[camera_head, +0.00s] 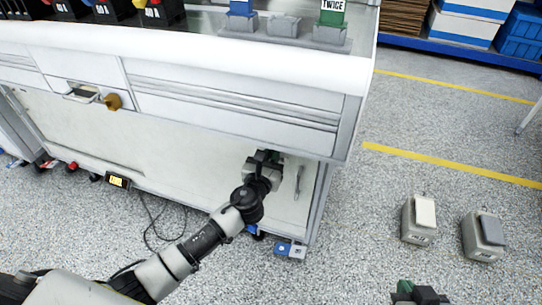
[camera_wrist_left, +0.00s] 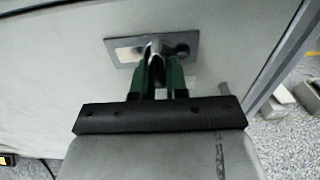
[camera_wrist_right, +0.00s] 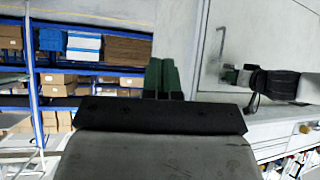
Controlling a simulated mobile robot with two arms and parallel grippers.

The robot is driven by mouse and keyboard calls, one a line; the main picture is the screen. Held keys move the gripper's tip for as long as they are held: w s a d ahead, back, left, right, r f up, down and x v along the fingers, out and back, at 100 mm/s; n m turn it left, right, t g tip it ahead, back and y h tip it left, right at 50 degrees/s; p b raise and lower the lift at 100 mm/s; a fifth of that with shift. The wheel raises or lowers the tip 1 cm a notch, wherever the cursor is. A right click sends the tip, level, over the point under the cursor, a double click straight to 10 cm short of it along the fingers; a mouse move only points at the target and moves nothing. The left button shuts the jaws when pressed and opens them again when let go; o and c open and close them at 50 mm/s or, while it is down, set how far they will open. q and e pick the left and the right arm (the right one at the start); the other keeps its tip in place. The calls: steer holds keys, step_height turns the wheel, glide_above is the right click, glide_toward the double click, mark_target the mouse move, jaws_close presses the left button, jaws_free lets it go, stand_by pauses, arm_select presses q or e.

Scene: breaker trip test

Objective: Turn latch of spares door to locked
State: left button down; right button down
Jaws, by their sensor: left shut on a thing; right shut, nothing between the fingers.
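The latch (camera_wrist_left: 154,48) sits on a dark rectangular plate (camera_wrist_left: 127,52) on the pale cabinet door in the left wrist view. My left gripper (camera_wrist_left: 161,72) is shut on the latch, with its green fingers on either side of it. The spares door seems to be the wide pale panel (camera_head: 210,150) under the drawers in the head view. There my left gripper (camera_head: 266,158) is at the panel's right part and hides the latch. A vertical handle (camera_head: 299,181) is right of it. My right gripper (camera_wrist_right: 161,78) is shut and empty, away from the door; it also shows in the head view (camera_head: 412,292).
Two grey pedal-like boxes, one with a cream top (camera_head: 420,220) and one with a grey top (camera_head: 484,236), stand on the floor at right. A bench top (camera_head: 200,50) with drawers overhangs the door. A cable (camera_head: 150,222) lies on the floor. Blue shelving (camera_wrist_right: 36,90) stands farther away.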

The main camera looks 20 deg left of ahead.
arm_select(q)
steer(key=n, duration=0.3)
steer(key=shift+d+n, duration=0.3)
steer(key=shift+n, duration=0.1)
steer(key=shift+d+r+n+p, duration=0.15)
steer(key=shift+r+n, duration=0.1)
steer(key=shift+n, duration=2.15)
steer(key=shift+d+r+n+p, duration=0.1)
steer(key=shift+d+r+n, duration=0.15)
steer(key=shift+n, duration=2.15)
steer(key=shift+d+r+n+p, duration=0.1)
steer(key=shift+r+n, duration=0.15)
steer(key=shift+n, duration=2.15)
arm_select(e)
steer(key=shift+s+d+f+g, duration=0.2)
steer(key=shift+s+f+g, duration=0.1)
steer(key=shift+s+g, duration=0.2)
steer(key=shift+s+d+f+g, duration=0.15)
steer(key=shift+s+f+g, duration=0.15)
steer(key=shift+s+g, duration=0.15)
arm_select(q)
steer(key=c, duration=1.1)
jaws_free()
steer(key=shift+c, duration=0.2)
arm_select(e)
steer(key=shift+w, duration=0.2)
arm_select(q)
steer(key=shift+s, duration=0.15)
arm_select(e)
steer(key=shift+r, duration=0.1)
